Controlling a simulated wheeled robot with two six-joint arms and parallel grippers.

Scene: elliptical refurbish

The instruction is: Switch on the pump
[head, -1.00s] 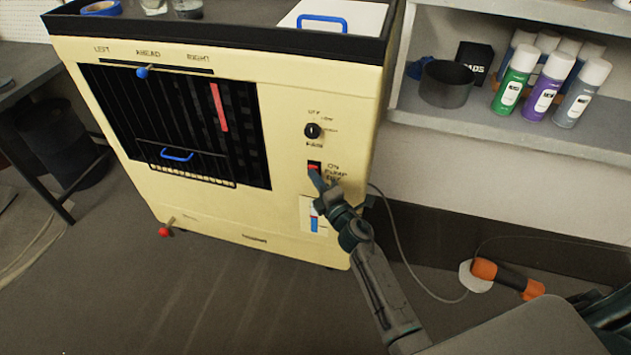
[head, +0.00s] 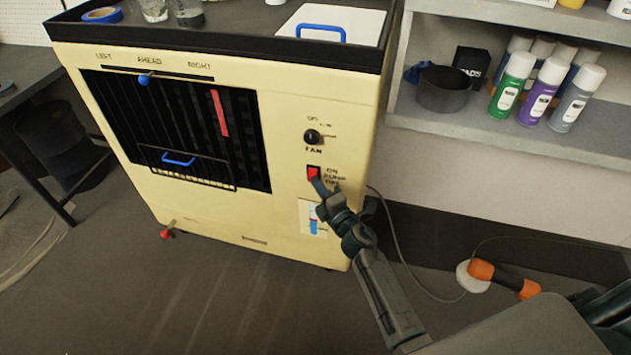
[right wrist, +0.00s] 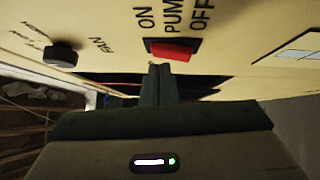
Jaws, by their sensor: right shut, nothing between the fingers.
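The pump switch (head: 314,173) is a small red rocker in a black frame on the cream cooler's front (head: 275,215), below the fan knob (head: 312,136). My left gripper is not in view.
A shelf with spray cans (head: 535,95) and a dark round container (head: 445,88) stands right of the cooler. A cable and an orange tool (head: 505,278) lie at lower right. A red-tipped lever (head: 166,233) sticks out low on the cooler's left. Floor in front is clear.

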